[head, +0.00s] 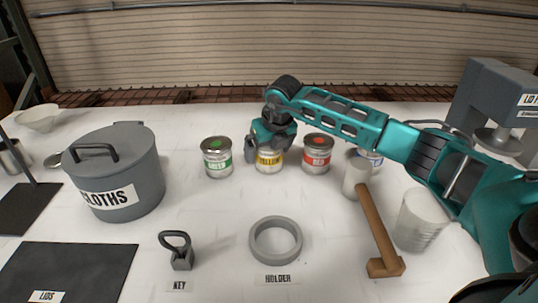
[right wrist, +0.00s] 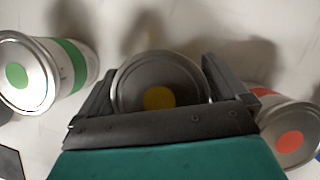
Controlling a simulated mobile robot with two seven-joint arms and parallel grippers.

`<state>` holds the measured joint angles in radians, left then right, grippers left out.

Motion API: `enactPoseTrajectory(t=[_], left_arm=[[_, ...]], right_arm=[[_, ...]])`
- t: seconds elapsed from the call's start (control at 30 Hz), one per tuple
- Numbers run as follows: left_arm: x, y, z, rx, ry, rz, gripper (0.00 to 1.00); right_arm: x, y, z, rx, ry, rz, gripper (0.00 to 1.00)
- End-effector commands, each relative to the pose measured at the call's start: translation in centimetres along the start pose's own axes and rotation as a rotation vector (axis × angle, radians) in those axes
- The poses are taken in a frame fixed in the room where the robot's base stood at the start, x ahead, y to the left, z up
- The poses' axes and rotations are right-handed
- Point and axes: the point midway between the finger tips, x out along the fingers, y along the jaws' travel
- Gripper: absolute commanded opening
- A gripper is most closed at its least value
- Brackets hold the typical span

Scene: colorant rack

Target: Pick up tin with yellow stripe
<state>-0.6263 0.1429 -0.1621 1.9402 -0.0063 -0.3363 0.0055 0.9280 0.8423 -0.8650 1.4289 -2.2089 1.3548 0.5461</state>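The yellow-striped tin (head: 269,161) stands upright on the white table in the head view, between the green-striped tin (head: 217,157) and the red-striped tin (head: 317,155). My right gripper (head: 267,148) is over it from above, partly hiding its top. In the right wrist view, the tin's grey lid with a yellow dot (right wrist: 159,97) lies between the two fingers of my right gripper (right wrist: 160,75). The fingers flank the tin closely; I cannot tell whether they press on it. My left gripper is not in view.
A grey cloths pot (head: 116,180) stands at the left. A grey ring holder (head: 275,241) and a key block (head: 180,252) are in front. A hammer-shaped wooden tool (head: 378,235), white cups (head: 421,220) and a blue-labelled tin (head: 371,156) are at the right.

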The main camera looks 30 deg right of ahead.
Motion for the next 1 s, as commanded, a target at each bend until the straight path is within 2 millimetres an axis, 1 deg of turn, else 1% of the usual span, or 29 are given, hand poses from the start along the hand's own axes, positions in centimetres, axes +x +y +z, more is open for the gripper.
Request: enactPoseTrajectory(t=[0.03,0.07,0.8,1.0], left_arm=[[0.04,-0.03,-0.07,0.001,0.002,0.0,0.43],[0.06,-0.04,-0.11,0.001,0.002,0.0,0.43],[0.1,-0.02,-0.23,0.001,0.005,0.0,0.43],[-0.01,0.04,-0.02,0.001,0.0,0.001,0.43]], right_arm=[[-0.02,0.0,0.01,0.0,0.0,0.0,0.96],[-0.03,0.0,0.01,0.0,0.0,0.0,0.93],[-0.12,-0.02,0.08,0.001,-0.002,0.0,0.22],[-0.19,-0.01,0.14,0.001,-0.004,0.001,0.22]])
